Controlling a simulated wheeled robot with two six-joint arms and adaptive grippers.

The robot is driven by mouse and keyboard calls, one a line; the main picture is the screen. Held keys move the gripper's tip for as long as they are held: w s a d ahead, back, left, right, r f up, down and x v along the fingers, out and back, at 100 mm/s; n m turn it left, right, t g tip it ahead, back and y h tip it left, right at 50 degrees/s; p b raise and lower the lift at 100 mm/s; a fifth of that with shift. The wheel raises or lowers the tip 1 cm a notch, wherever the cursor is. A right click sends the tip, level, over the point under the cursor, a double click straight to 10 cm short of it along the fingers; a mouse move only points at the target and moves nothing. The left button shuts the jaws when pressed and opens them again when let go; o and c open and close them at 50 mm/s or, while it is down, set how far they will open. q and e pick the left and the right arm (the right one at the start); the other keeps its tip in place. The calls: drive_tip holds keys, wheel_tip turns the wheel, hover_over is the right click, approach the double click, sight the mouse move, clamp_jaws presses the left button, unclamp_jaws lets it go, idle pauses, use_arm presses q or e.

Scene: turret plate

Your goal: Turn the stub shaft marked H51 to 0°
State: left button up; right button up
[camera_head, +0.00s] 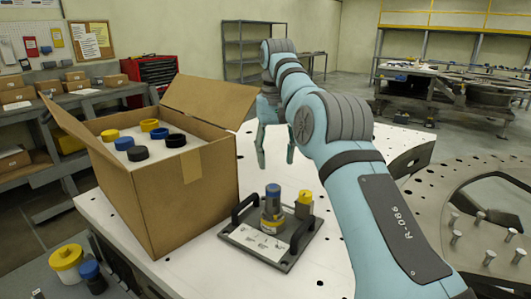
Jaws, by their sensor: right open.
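A small grey plate (250,238) with two black handles lies on the white table (322,260). On it stands a grey stub with a blue top and a yellow base ring (272,207), and a yellow block-like part (303,207) stands beside it. A white label lies on the plate, but its text is too small to read, so I cannot tell which part is marked H51. My right gripper (275,158) is open and empty, pointing down above and behind the plate, apart from the stub. My left gripper is not in view.
An open cardboard box (160,200) with several yellow, blue and black rings stands left of the plate. Yellow and blue caps (66,262) sit at the lower left. The tabletop in front of and right of the plate is clear.

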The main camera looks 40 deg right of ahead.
sight(273, 186)
drive_tip(key=f+b, duration=0.4)
drive_tip(key=f, duration=0.1)
drive_tip(key=f+b, duration=0.2)
drive_tip(key=b, duration=0.1)
drive_tip(key=shift+w+a+f, duration=0.15)
drive_tip(key=shift+w+f, duration=0.1)
drive_tip(key=shift+f, duration=0.05)
drive_tip(key=shift+f+b, duration=0.6)
drive_tip(key=shift+b, duration=0.05)
drive_tip(key=shift+r, duration=0.1)
drive_tip(key=c, duration=0.9)
